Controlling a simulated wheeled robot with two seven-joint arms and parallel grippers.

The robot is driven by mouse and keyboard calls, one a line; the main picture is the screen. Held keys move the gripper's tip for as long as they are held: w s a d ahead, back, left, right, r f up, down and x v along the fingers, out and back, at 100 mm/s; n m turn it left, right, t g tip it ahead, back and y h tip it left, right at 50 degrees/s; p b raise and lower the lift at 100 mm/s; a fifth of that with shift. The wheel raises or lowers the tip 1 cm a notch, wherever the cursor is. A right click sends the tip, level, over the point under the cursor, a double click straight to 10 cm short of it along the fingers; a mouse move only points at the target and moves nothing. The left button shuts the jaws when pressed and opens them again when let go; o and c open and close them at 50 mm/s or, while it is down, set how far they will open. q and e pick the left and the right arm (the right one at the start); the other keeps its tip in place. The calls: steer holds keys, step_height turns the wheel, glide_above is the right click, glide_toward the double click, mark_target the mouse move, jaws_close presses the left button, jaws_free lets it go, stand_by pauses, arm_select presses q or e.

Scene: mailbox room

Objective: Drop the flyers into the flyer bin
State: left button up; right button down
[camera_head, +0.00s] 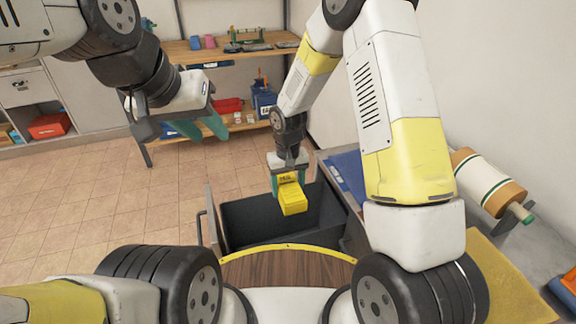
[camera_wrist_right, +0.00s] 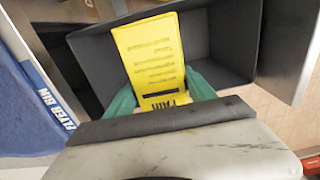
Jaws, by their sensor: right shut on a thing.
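My right gripper (camera_head: 288,182) is shut on a yellow flyer stack (camera_head: 292,199) with dark print. It holds the stack above the opening of a dark grey open bin (camera_head: 248,232). In the right wrist view the yellow stack (camera_wrist_right: 150,55) stands between the green fingers of my right gripper (camera_wrist_right: 160,92), with the dark bin (camera_wrist_right: 228,45) beyond it. A blue panel reading "FLYER BIN" (camera_wrist_right: 48,105) lies at the left of that view. My left gripper (camera_head: 200,128) is at the upper left, away from the bin, with its green fingers apart and empty.
A wooden shelf (camera_head: 180,48) with several small items stands at the back. A counter with a wrapped roll (camera_head: 488,184) and a yellow mat (camera_head: 505,275) is at the right. A white cabinet (camera_head: 25,90) is at the left. The tiled floor (camera_head: 100,205) is clear.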

mark_target(288, 183)
steer(key=shift+c, duration=1.2)
jaws_free()
step_height(288, 183, up, 8)
steer(key=shift+f, duration=0.1)
